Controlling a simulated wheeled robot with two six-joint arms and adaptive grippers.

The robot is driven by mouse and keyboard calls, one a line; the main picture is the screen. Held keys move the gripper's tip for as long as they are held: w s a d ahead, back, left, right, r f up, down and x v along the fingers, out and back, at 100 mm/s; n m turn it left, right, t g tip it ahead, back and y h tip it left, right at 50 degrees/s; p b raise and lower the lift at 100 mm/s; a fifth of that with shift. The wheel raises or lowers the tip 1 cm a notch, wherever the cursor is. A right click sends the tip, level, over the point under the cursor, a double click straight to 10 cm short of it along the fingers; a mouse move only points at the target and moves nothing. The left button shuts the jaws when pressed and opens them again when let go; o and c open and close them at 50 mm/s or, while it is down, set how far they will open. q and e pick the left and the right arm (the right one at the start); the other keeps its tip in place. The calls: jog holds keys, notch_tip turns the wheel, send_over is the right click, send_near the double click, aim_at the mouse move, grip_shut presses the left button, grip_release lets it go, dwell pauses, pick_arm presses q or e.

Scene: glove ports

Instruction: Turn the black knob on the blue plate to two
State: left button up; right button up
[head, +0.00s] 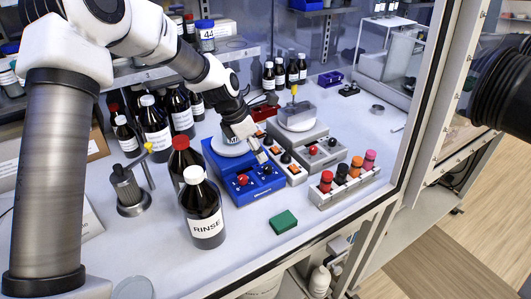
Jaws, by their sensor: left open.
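The blue plate (233,190) is a blue hotplate-like unit with a round white top, standing near the middle of the bench. Its front panel carries a red knob (242,180) at left and a black knob (267,169) at right. My left gripper (258,149) points down just above and behind the black knob. It is open, and I see nothing between its fingers. It looks apart from the knob, but the gap is too small to judge well. The knob's pointer and scale marks are too small to read. My right gripper is not in view.
A grey unit (310,161) with similar knobs stands to the right. A RINSE bottle (203,212) stands close at the front left. A rack (345,189) of colour-capped vials and a green block (284,222) are in front. The front bench around the block is clear.

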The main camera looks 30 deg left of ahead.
aim_at(267, 166)
pick_arm(q)
jog(key=shift+s+d+f, duration=0.2)
jog(key=shift+d+f, duration=0.3)
jog(key=shift+d, duration=0.05)
jog(key=shift+s+d+f, duration=0.2)
jog(key=shift+d+f, duration=0.3)
jog(key=shift+d, duration=0.05)
jog(key=w+f, duration=0.1)
jog(key=f, duration=0.1)
jog(key=w+f, duration=0.1)
jog(key=shift+w+a+f, duration=0.1)
jog(key=shift+f, duration=0.3)
jog(key=shift+r, duration=0.1)
jog(key=shift+s+d+r, duration=0.2)
jog(key=shift+s, duration=0.15)
jog(key=shift+c, duration=1.4)
jog(key=shift+s, duration=0.1)
jog(key=c, duration=0.6)
grip_shut()
